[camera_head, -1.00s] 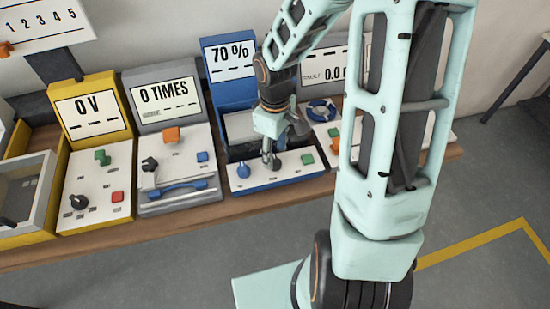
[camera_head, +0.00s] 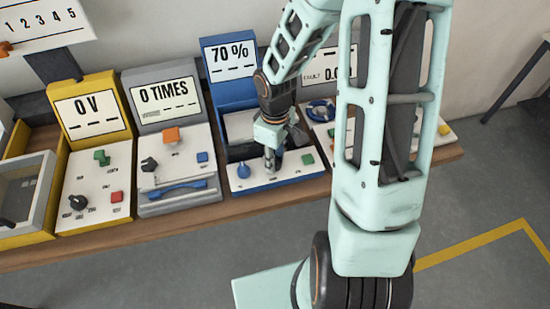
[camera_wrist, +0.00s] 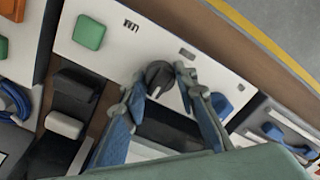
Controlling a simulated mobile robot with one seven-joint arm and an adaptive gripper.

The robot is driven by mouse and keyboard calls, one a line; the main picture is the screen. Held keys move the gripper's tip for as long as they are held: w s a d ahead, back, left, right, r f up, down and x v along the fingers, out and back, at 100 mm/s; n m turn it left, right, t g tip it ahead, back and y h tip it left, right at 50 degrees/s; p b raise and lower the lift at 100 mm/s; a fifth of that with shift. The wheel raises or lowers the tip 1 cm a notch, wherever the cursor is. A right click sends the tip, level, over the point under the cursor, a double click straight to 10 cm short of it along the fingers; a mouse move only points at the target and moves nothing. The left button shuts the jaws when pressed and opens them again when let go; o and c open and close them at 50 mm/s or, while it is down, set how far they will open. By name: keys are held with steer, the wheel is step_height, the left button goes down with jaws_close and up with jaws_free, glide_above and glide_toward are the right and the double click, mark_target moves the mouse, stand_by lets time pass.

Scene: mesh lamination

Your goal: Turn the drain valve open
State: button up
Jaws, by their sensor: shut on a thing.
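The blue station (camera_head: 213,97) has a sloped white control panel with a blue knob (camera_head: 243,170) at left, a dark round knob in the middle and a green button (camera_head: 307,159) at right. In the wrist view the dark knob (camera_wrist: 158,73) sits between the fingertips of my gripper (camera_wrist: 161,79), which is shut on it. The head view shows my gripper (camera_head: 270,164) pointing down at the panel and hiding this knob. The knob labels are too small to read, so I cannot confirm which is the drain valve. The display (camera_head: 232,60) reads 70 %.
A grey station (camera_head: 129,97) reading 0 TIMES and a yellow station (camera_head: 61,103) reading 0 V stand to the left. Another station with a blue ring (camera_head: 320,111) is to the right, partly behind my arm. The wooden bench edge (camera_head: 150,217) runs in front.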

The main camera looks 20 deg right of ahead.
steer(key=shift+m, duration=0.3)
steer(key=m+b, duration=0.2)
steer(key=m, duration=0.1)
steer(key=shift+f+m+b, duration=0.15)
steer(key=shift+m+b, duration=0.15)
steer(key=m+b, duration=0.2)
steer(key=m, duration=0.2)
steer(key=shift+m, duration=0.3)
steer(key=m+b, duration=0.1)
steer(key=m, duration=0.3)
steer(key=shift+b, duration=0.35)
steer(key=shift+m, duration=2.1)
steer(key=o, duration=1.1)
steer(key=shift+o, duration=0.2)
